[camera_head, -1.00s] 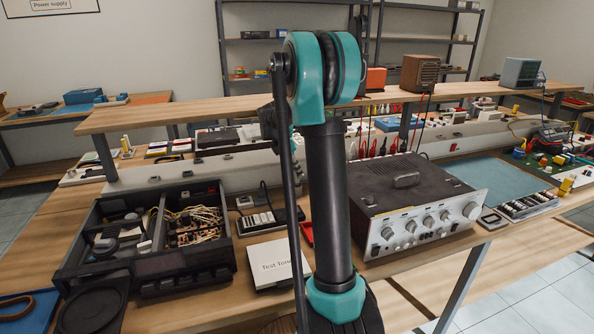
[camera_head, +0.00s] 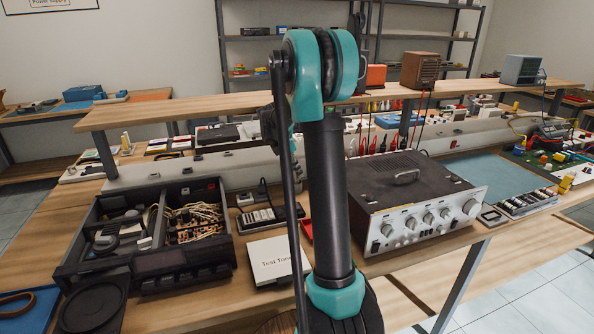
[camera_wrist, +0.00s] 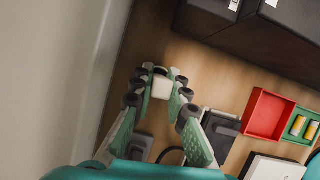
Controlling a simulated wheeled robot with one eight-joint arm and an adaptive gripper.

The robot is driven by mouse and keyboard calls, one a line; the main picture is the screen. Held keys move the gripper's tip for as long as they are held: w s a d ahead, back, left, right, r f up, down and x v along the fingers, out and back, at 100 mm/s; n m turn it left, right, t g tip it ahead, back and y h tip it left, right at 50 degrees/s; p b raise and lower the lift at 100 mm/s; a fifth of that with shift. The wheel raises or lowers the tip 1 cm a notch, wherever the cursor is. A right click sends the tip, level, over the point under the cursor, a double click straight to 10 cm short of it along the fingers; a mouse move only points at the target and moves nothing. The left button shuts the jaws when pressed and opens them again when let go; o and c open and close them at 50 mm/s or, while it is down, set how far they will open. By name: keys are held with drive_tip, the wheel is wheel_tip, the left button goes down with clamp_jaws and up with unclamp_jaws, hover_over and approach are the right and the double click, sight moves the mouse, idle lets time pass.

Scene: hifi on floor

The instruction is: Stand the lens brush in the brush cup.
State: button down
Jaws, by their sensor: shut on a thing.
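In the wrist view my gripper (camera_wrist: 160,88) has its two green fingers closed in on a small whitish piece (camera_wrist: 161,87) between the tips. This piece seems to be part of the lens brush, but its bristles and full length cannot be made out. Below it I see wooden bench top, with a pale grey wall or housing to the left. In the head view my arm hides the gripper and what it holds. I cannot pick out the brush cup in either view.
A red tray (camera_wrist: 268,112) lies right of my gripper, beside a green tray (camera_wrist: 301,126) with yellow cylinders. A silver-fronted amplifier (camera_head: 412,205) stands right of my arm. An opened black deck (camera_head: 150,235) and a white "Test Tone" box (camera_head: 275,260) stand left. A raised shelf (camera_head: 240,110) runs behind.

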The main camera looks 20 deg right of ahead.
drive_tip(key=shift+f, duration=0.15)
idle(0.3)
drive_tip(key=c, duration=1.4)
unclamp_jaws()
drive_tip(key=v, duration=1.2)
drive_tip(key=shift+r, duration=3.55)
